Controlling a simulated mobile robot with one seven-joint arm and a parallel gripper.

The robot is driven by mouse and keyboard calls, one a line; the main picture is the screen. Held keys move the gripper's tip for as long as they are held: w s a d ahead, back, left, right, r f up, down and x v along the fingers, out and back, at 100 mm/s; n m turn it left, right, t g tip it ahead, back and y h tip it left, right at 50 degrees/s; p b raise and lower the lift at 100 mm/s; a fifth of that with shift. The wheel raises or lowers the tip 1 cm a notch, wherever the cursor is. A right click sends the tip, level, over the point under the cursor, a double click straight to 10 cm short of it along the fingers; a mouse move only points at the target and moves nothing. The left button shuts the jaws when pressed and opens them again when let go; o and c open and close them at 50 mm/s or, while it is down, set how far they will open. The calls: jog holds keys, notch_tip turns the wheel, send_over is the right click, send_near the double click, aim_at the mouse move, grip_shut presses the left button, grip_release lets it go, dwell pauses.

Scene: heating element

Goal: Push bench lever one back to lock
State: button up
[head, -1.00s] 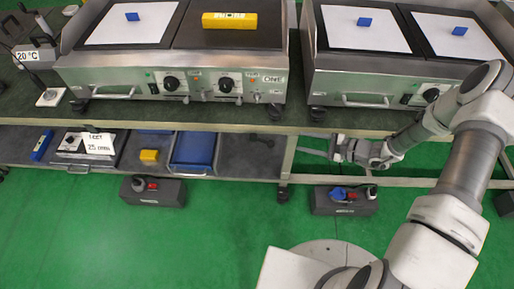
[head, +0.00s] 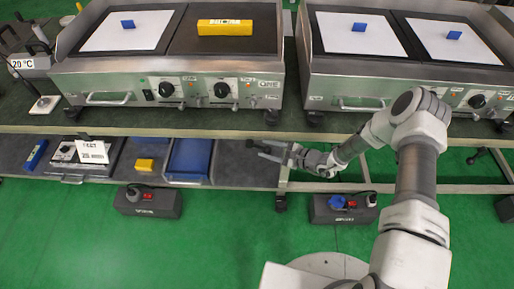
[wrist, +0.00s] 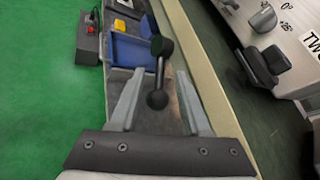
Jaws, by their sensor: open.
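The bench lever is a dark bar with round black ends. In the wrist view the lever (wrist: 159,75) lies between the two fingers of my open gripper (wrist: 160,80); I cannot tell whether either finger touches it. In the head view my gripper (head: 264,151) is just below the front edge of the bench, at the right end of the lower shelf. The lever's dark knob (head: 251,143) shows there at the fingertips, small and partly hidden.
The bench (head: 150,130) carries two steel griddles (head: 200,65), (head: 350,75). The lower shelf (head: 235,170) holds a blue tray (head: 189,158) and a yellow block (head: 145,165). Black boxes (head: 150,204), (head: 325,212) stand on the green floor. Another dark lever (head: 476,156) is at the right.

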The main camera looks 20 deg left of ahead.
aim_at(259, 147)
jog(key=shift+b+x, duration=0.35)
jog(key=shift+x, duration=2)
grip_shut()
